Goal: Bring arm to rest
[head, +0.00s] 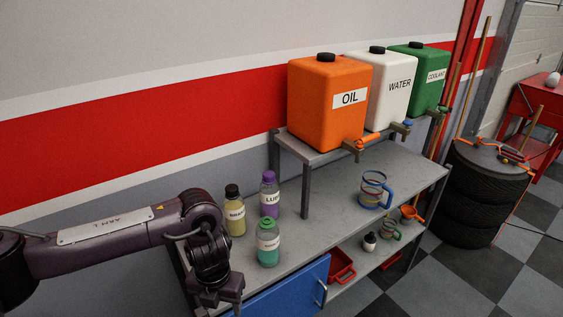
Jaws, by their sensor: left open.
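My left arm (110,238) comes in from the left, dark purple-black with a white "ARM L" label. It reaches over the left end of the grey workbench (330,220) and bends down at the wrist. My left gripper (219,301) points down at the bench's front left corner, open, with nothing seen between its fingers. The fingertips are small and partly cut by the lower picture edge. It is left of and in front of a green-capped bottle (268,244), apart from it in the picture. My right gripper is not in view.
A dark-capped yellow bottle (235,212) and a purple bottle (270,195) stand close behind the wrist. Orange oil (318,118), white water (385,75) and green coolant (425,65) tanks stand on a raised shelf. A measuring jug (374,190) stands right. Stacked tyres (488,190) are farther right.

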